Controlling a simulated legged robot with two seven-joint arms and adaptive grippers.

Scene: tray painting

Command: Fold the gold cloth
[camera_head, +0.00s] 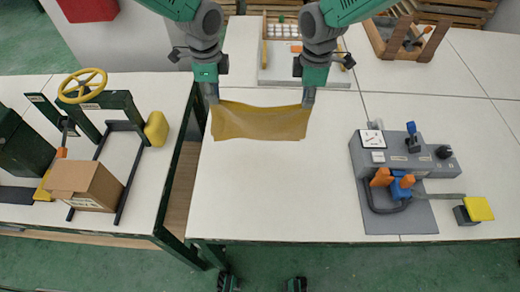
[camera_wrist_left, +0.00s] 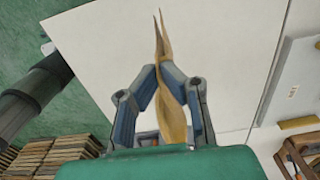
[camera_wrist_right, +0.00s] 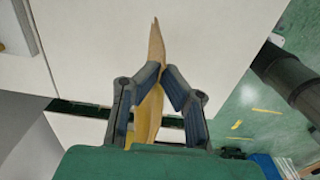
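The gold cloth (camera_head: 260,121) is stretched between my two grippers above the white table, in the head view. My left gripper (camera_head: 213,98) is at its upper left corner and my right gripper (camera_head: 308,98) at its upper right corner. In the left wrist view the fingers (camera_wrist_left: 160,72) are closed on the cloth (camera_wrist_left: 172,118), which sticks out past the tips. In the right wrist view the fingers (camera_wrist_right: 162,74) are closed on the cloth (camera_wrist_right: 156,45) in the same way. The cloth hangs as a wide band with a slightly sagging top edge.
A grey control box (camera_head: 405,155) with levers stands at the right of the white table (camera_head: 280,195). A white tray (camera_head: 335,75) lies behind the grippers. A cardboard box (camera_head: 85,185) is on the left table. The table's front middle is clear.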

